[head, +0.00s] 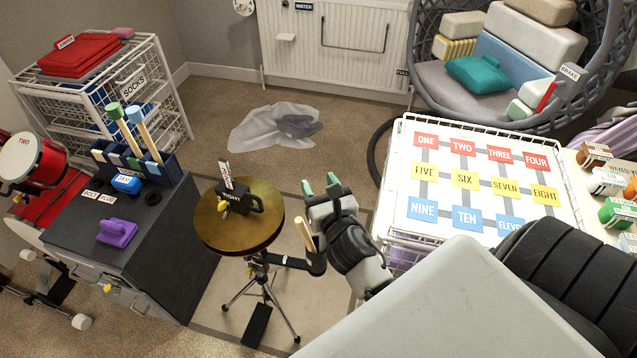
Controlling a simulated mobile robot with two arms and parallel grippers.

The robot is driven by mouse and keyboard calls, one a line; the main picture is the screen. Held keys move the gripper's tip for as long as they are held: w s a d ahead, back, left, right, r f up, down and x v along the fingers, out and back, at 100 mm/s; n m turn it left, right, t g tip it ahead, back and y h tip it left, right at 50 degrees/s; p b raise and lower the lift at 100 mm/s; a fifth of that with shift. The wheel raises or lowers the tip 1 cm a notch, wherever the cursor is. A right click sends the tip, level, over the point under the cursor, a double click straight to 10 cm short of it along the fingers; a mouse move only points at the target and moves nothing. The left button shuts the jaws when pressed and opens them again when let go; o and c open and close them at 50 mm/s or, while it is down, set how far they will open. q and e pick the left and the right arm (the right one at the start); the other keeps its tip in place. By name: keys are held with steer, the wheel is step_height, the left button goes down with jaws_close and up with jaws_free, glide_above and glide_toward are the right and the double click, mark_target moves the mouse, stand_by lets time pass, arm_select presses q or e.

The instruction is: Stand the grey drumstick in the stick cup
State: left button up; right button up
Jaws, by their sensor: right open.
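I cannot make out a grey drumstick. A black cup-like holder (318,263) sits on an arm of the tripod stand, right of its round brass top (240,228). A pale wooden stick (304,233) stands tilted at this holder; its colour marking cannot be told. My right gripper (320,185) is open and seemingly empty, its green fingertips pointing away, above and beyond the holder in the picture. A green-ended stick (121,124) and a blue-ended stick (145,132) lean in a dark blue caddy (162,172) on the dark cabinet. My left gripper is out of view.
A purple object (117,232) and a blue item (126,185) lie on the cabinet (165,235). A labelled white wire-rimmed table (390,200) is at right. Crumpled plastic (262,126) lies on the carpet behind.

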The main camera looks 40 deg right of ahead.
steer(key=b+v, duration=0.1)
steer(key=v, duration=0.9)
steer(key=shift+b, duration=0.4)
steer(key=s+a+f+m+g+y+p, duration=0.1)
steer(key=s+a+f+m+g+p, duration=0.1)
steer(key=f+m, duration=0.5)
steer(key=s+a+f+m+g+y+p, duration=0.1)
steer(key=a+f+m+g+y, duration=0.15)
steer(key=f, duration=0.75)
steer(key=s+a+f+m+g+y+p, duration=0.1)
steer(key=s+a+f+m+g+p, duration=0.15)
steer(key=f+m, duration=0.45)
steer(key=s+d+f+m+g+p, duration=0.1)
steer(key=s+d+f+m+g, duration=0.1)
steer(key=s+f+m+g, duration=0.2)
steer(key=s+d+f+m+g+p, duration=0.2)
steer(key=s+f+m+g, duration=0.3)
steer(key=s+f+m, duration=0.5)
steer(key=s+f, duration=0.3)
steer(key=s, duration=0.6)
steer(key=shift+f, duration=0.15)
